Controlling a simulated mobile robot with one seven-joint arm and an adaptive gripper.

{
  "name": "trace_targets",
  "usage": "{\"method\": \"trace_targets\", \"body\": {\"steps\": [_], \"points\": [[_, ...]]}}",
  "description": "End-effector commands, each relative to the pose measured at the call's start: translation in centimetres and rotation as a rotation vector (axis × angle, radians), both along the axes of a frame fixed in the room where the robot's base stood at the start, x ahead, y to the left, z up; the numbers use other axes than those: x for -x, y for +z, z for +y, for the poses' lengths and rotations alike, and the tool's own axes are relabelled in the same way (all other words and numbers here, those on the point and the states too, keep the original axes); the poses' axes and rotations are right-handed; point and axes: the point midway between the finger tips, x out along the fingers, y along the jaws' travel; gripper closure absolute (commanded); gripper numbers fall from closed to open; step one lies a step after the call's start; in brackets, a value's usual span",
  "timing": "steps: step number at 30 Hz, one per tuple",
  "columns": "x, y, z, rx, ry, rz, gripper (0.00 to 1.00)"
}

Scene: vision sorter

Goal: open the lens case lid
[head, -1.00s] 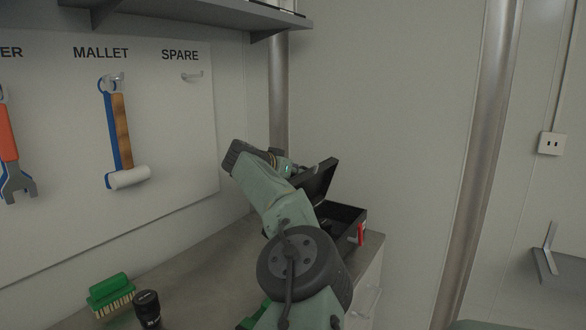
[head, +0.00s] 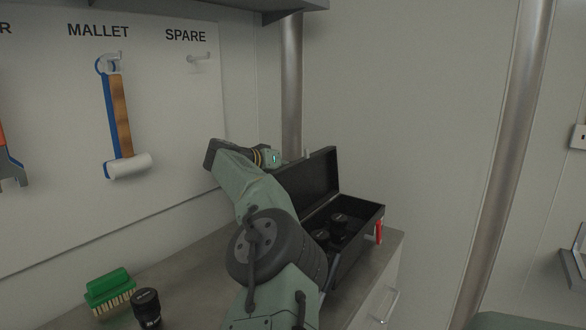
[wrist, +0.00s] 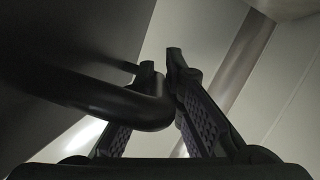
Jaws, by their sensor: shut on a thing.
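The black lens case (head: 358,243) stands on the counter at the right in the head view. Its lid (head: 314,176) is raised, roughly upright, and its inside faces the camera. Dark lenses (head: 338,222) show inside the case. In the wrist view, the fingers of my gripper (wrist: 160,60) are shut on a thick black curved handle (wrist: 145,108), with a dark lid surface (wrist: 40,120) at the left. In the head view my fingers are hidden behind the lid, with my wrist at its left edge.
A red tag or latch (head: 379,230) shows at the case's right end. A green brush (head: 109,291) and a loose black lens (head: 147,308) stand on the counter (head: 205,285) at the left. A mallet (head: 120,120) hangs on the wall board. A shelf (head: 215,4) is overhead.

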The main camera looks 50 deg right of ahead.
Motion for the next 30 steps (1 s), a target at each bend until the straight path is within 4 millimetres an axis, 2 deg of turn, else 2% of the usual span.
{"method": "trace_targets", "body": {"steps": [7, 8, 16, 26, 30], "points": [[0.1, 0.2, -0.1, 0.005, -0.001, 0.0, 1.0], [0.1, 0.2, -0.1, 0.005, -0.001, 0.0, 0.89], [0.1, 0.1, -0.1, 0.003, -0.001, 0.0, 0.71], [0.0, 0.1, 0.1, 0.001, 0.0, 0.0, 0.7], [-0.2, 0.7, 1.5, 0.003, 0.002, 0.002, 0.7]]}}
